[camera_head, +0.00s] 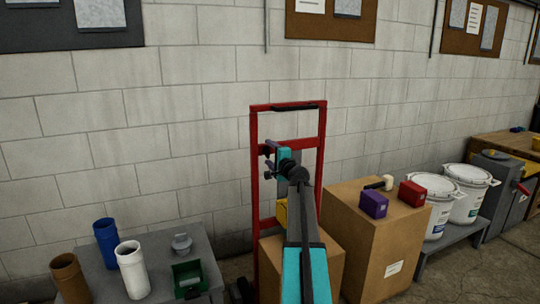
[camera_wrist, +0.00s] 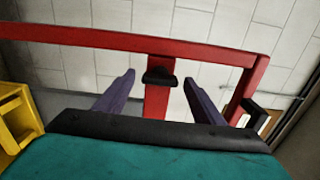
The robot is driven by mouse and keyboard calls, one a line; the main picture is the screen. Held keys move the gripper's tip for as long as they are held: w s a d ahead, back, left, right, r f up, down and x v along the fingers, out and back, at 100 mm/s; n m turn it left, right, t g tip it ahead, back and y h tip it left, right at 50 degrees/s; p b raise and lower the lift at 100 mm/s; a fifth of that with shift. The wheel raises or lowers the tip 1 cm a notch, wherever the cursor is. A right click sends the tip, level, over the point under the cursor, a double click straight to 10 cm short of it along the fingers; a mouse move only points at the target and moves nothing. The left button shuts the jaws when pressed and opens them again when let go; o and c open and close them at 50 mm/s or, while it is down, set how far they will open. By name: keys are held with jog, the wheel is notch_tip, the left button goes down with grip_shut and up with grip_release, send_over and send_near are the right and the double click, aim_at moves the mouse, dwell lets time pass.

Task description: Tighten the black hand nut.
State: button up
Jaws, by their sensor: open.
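The black hand nut (camera_wrist: 160,77) sits on a red upright bar of the red hand truck (camera_wrist: 90,36). It lies between my gripper's two purple fingers (camera_wrist: 158,82) in the wrist view. The fingers are open, one on each side, and seem apart from it; the depth gap is hard to judge. In the head view the red hand truck (camera_head: 321,160) stands against the wall. My gripper (camera_head: 268,160) is small there, at the left part of its frame. I cannot make out the nut there.
A cardboard box (camera_head: 375,240) beside the truck bears a purple box (camera_head: 373,204), a red box (camera_head: 412,193) and a mallet (camera_head: 387,182). A grey table (camera_head: 215,262) with cylinders stands at left. White buckets (camera_head: 468,208) stand at right. Something yellow (camera_wrist: 14,120) is at the wrist view's left.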

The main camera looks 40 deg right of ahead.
jog(key=shift+s, duration=0.15)
jog(key=v, duration=1.3)
jog(key=shift+s, duration=0.25)
jog(key=shift+a, duration=0.15)
dwell(0.6)
